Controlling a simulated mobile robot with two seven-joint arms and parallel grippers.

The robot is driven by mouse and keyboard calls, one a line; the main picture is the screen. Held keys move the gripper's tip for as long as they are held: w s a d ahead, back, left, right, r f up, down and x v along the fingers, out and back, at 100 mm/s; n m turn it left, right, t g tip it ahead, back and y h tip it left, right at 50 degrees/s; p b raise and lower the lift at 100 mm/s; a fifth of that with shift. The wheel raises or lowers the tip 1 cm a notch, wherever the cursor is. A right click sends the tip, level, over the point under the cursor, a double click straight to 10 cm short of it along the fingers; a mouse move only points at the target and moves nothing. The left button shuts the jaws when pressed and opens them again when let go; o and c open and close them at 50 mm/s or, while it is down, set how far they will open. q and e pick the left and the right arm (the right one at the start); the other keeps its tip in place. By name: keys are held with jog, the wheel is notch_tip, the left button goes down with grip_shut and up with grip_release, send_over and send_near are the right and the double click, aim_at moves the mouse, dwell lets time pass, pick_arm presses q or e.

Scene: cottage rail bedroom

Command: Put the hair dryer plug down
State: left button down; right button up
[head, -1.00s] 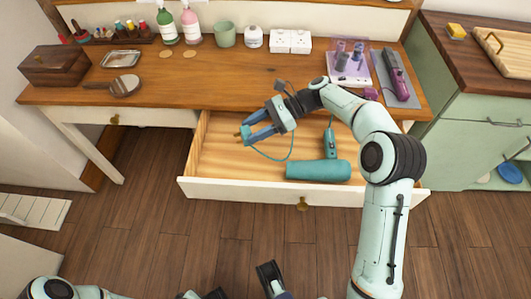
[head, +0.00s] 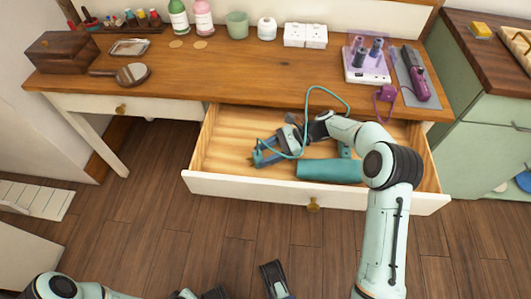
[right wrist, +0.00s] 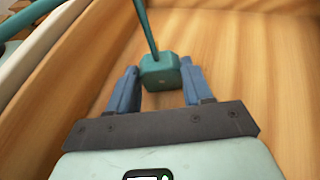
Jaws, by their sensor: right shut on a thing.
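My right gripper (head: 262,156) is low inside the open drawer (head: 260,193), toward its left part. It is shut on the teal hair dryer plug (right wrist: 160,72), which sits between the two blue fingers in the right wrist view. The plug is close over the wooden drawer floor; I cannot tell whether it touches. Its teal cord (head: 306,108) loops up in front of the desk edge. The teal hair dryer (head: 325,170) lies in the drawer to the right of the gripper, its handle partly hidden by my arm.
The wooden desktop (head: 220,75) is above and behind the drawer. A hand mirror (head: 132,74) lies at left. Bare drawer floor (head: 225,135) shows left of the gripper.

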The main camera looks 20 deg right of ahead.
jog(key=shift+r, duration=0.1)
jog(key=o, duration=1)
jog(key=shift+o, duration=0.2)
jog(key=shift+d+r, duration=0.1)
jog(key=shift+d, duration=0.1)
jog(key=p+v, duration=0.1)
jog(key=v, duration=0.3)
jog(key=shift+d+r, duration=0.2)
jog(key=shift+d, duration=0.1)
pick_arm(q)
jog(key=r, duration=0.1)
jog(key=d+r+p, duration=0.1)
jog(key=r, duration=0.1)
jog(key=shift+d, duration=0.15)
pick_arm(e)
jog(key=v, duration=0.7)
